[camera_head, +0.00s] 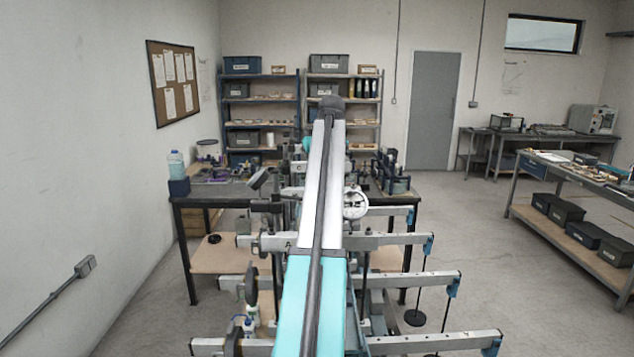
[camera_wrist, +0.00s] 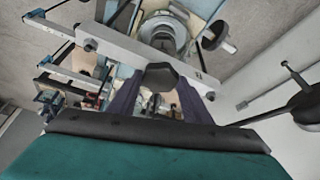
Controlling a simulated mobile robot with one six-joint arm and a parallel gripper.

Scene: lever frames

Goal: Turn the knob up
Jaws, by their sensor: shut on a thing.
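In the wrist view a dark, blunt-ended knob (camera_wrist: 161,76) sits between the two dark fingers of my gripper (camera_wrist: 159,88), just in front of a pale metal beam. My gripper is shut on it; the exact contact at the fingertips is hard to make out. The beam (camera_wrist: 112,50) runs slanting from upper left to lower right behind the knob. In the head view my own arm covers the middle, so the gripper and the held knob are hidden there.
Several metal beams (camera_head: 400,240) with blue ends stick out to the right of my arm, some with hanging dark weights (camera_head: 414,317). A round white dial (camera_head: 355,203) stands close beside my arm. A workbench (camera_head: 225,190) lies behind.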

